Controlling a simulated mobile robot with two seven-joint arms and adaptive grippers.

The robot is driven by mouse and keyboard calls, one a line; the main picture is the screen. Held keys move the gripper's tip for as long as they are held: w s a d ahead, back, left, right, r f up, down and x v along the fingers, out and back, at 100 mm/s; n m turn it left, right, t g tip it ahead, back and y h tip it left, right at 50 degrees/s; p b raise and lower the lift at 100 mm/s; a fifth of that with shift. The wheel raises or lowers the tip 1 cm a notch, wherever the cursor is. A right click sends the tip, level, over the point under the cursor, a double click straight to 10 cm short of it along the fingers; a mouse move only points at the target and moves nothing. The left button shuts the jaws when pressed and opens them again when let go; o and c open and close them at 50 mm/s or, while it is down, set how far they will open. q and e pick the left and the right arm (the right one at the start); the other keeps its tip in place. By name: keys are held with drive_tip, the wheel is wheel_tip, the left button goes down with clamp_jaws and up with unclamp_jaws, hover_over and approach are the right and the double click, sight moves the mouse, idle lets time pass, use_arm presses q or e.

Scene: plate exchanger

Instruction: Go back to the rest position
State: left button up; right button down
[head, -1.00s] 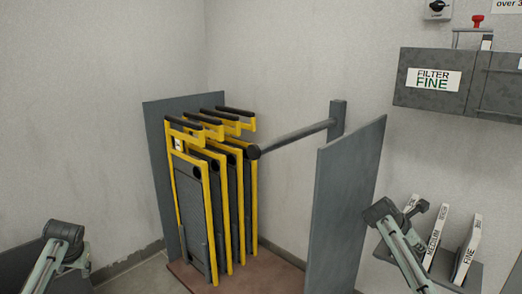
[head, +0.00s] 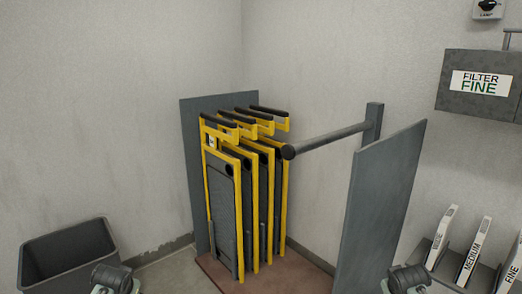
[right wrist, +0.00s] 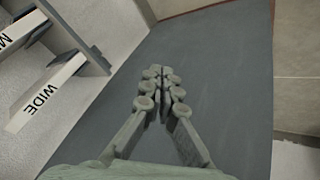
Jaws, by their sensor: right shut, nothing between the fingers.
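My right gripper (right wrist: 161,78) is shut and empty in the right wrist view, its fingertips together in front of a dark grey panel. In the head view only rounded parts of my arms show at the bottom edge, one at the left and one at the right. My left gripper is not in view.
Yellow-framed plates (head: 255,205) with black handles stand on a reddish base (head: 312,280), beside a grey side panel (head: 385,215). A grey bar (head: 330,140) sticks out near them. A grey bin (head: 70,250) is at left. Labelled filters (head: 470,250) stand on the right, below a FINE filter box (head: 455,105).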

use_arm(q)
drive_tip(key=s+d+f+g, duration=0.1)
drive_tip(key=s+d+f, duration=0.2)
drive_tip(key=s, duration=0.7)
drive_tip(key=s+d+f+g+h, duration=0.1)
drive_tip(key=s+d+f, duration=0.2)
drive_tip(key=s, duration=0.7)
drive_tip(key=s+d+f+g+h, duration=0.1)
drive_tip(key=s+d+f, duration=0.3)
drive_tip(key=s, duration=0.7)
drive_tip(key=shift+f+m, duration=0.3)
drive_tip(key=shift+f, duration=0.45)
use_arm(e)
drive_tip(key=s+a+f+g, duration=0.1)
drive_tip(key=s+a+f, duration=0.2)
drive_tip(key=s, duration=0.7)
drive_tip(key=s+a+f+g+y, duration=0.1)
drive_tip(key=s+a+f, duration=0.2)
drive_tip(key=s, duration=0.7)
drive_tip(key=s+a+f+g+y, duration=0.1)
drive_tip(key=s+a+f, duration=0.3)
drive_tip(key=s, duration=0.7)
drive_tip(key=shift+f+n, duration=0.3)
drive_tip(key=shift+f, duration=0.45)
